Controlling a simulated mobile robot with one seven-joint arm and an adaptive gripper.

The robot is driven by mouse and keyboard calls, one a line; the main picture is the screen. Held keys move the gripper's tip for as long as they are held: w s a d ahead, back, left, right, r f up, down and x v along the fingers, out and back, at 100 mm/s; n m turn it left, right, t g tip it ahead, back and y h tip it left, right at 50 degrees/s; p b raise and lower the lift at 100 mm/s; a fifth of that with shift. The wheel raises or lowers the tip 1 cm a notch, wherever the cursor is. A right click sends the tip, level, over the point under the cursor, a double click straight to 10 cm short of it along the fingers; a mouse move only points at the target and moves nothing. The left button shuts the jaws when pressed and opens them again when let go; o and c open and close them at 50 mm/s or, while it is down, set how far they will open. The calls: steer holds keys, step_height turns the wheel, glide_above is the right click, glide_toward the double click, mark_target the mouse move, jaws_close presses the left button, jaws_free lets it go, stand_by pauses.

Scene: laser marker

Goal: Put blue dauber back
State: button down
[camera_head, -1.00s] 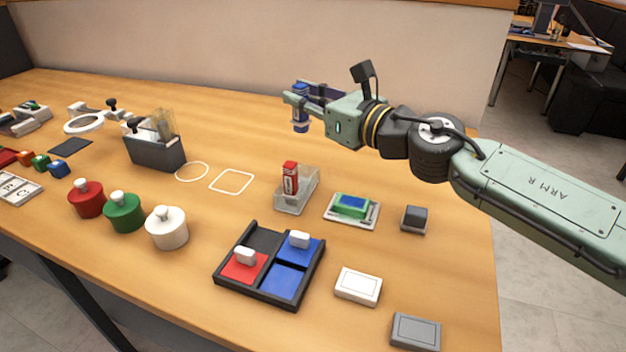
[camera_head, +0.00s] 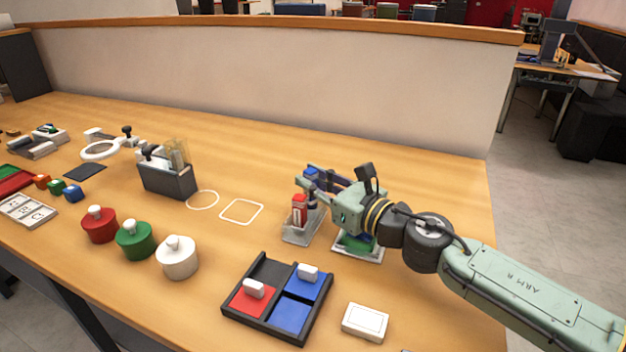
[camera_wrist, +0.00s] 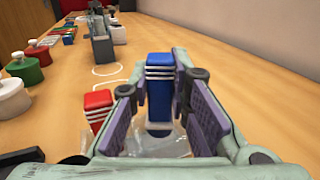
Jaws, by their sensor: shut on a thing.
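The blue dauber (camera_head: 310,173) is upright between the fingers of my gripper (camera_head: 312,183), which is shut on it. In the wrist view the blue dauber (camera_wrist: 158,88) shows its ribbed cap, with the purple finger pads on both sides. A clear holder (camera_head: 300,238) stands below my gripper, and the red dauber (camera_head: 299,211) stands upright in it. In the wrist view the blue dauber's lower end overlaps the clear holder (camera_wrist: 172,143), to the right of the red dauber (camera_wrist: 97,103). I cannot tell whether it touches the holder's bottom.
A green-and-blue pad on a tray (camera_head: 356,243) lies partly hidden under my gripper. In front is a black divided tray (camera_head: 263,328) with red and blue pads. Red, green and white lidded pots (camera_head: 177,260) stand left. A grey box (camera_head: 170,183) stands behind white outlines.

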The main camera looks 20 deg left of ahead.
steer(key=shift+f+b, duration=0.35)
steer(key=shift+b, duration=0.05)
steer(key=shift+f+b, duration=0.3)
steer(key=shift+b, duration=0.15)
steer(key=c, duration=1.8)
jaws_free()
steer(key=shift+r, duration=0.1)
